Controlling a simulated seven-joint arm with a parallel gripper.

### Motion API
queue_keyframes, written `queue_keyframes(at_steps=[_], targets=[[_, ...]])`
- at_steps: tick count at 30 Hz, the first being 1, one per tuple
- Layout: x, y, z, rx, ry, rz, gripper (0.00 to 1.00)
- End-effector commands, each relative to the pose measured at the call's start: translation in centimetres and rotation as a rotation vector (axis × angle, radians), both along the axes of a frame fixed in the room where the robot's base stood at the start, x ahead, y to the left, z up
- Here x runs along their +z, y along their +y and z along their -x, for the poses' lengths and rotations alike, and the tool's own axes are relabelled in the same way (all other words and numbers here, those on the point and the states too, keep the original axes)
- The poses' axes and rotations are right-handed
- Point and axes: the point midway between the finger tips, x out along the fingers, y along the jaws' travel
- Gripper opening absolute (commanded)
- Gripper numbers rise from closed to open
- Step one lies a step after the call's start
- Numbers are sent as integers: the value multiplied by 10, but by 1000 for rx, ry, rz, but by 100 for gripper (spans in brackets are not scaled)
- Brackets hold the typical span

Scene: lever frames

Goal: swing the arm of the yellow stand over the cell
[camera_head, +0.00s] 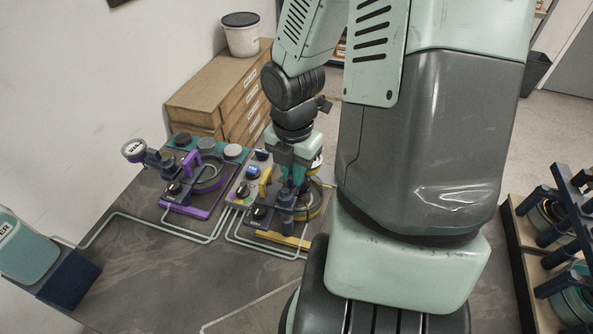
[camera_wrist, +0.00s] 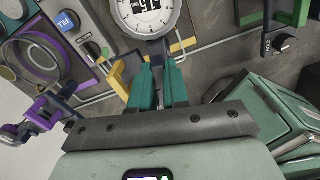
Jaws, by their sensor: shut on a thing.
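The yellow stand (camera_head: 278,239) is on the grey table in the head view, left of my large arm link. Its round ring-shaped cell (camera_head: 313,211) shows partly behind my gripper. My gripper (camera_head: 290,184) points down at the stand. In the wrist view its teal fingers (camera_wrist: 162,88) are closed on a dark part between them, which seems to be the stand's arm. A round white dial (camera_wrist: 150,14) sits just beyond the fingertips. A yellow handle (camera_wrist: 121,78) stands left of the fingers. The dial's exact position over the cell cannot be told.
A purple stand (camera_head: 185,208) with its own dial (camera_head: 134,150) swung out stands to the left. A teal box (camera_head: 25,250) is at left. A rack (camera_head: 555,230) is at right.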

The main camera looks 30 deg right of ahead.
Motion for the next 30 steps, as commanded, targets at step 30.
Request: queue_keyframes(at_steps=[30], targets=[[0,7,-6,248,0,-1,20]])
